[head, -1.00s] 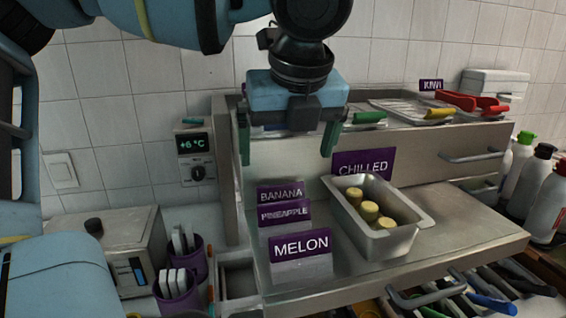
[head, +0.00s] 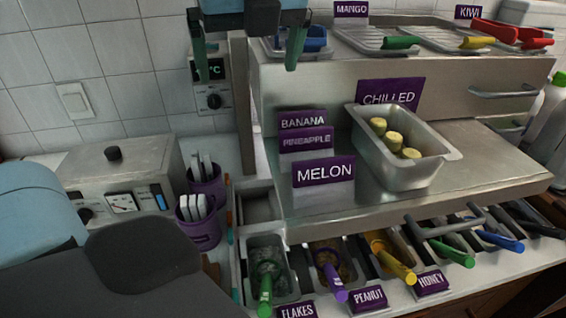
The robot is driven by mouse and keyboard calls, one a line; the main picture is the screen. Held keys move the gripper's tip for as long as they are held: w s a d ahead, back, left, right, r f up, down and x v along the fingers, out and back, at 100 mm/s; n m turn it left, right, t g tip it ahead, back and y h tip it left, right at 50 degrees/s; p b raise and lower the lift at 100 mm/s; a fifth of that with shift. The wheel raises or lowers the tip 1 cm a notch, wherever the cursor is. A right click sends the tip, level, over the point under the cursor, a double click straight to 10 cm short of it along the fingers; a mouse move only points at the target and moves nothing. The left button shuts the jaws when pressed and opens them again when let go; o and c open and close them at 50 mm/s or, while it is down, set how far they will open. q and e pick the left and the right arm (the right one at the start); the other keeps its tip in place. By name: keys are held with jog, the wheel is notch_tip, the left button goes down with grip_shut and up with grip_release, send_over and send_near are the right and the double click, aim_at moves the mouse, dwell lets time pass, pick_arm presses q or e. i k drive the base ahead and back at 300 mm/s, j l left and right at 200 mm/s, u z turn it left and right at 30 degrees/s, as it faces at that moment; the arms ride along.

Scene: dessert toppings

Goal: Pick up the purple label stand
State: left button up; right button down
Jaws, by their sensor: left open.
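Several purple label stands with white lettering are in view. CHILLED (head: 390,93) stands behind the steel pan. MANGO (head: 351,9) and KIWI (head: 468,13) are at the top back. FLAKES (head: 297,311), PEANUT (head: 368,298) and HONEY (head: 432,282) are at the front. My left gripper (head: 246,52) is at the top edge, open and empty between its fingers, above and left of the BANANA stand in the picture. My right gripper is not in view.
The steel pan (head: 368,160) with yellow pieces stands right of the MELON stand. Purple cups (head: 203,233) and a grey appliance (head: 117,184) are at left. Bottles stand at far right.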

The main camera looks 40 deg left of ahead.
aim_at(316, 182)
jog(key=u, duration=0.9)
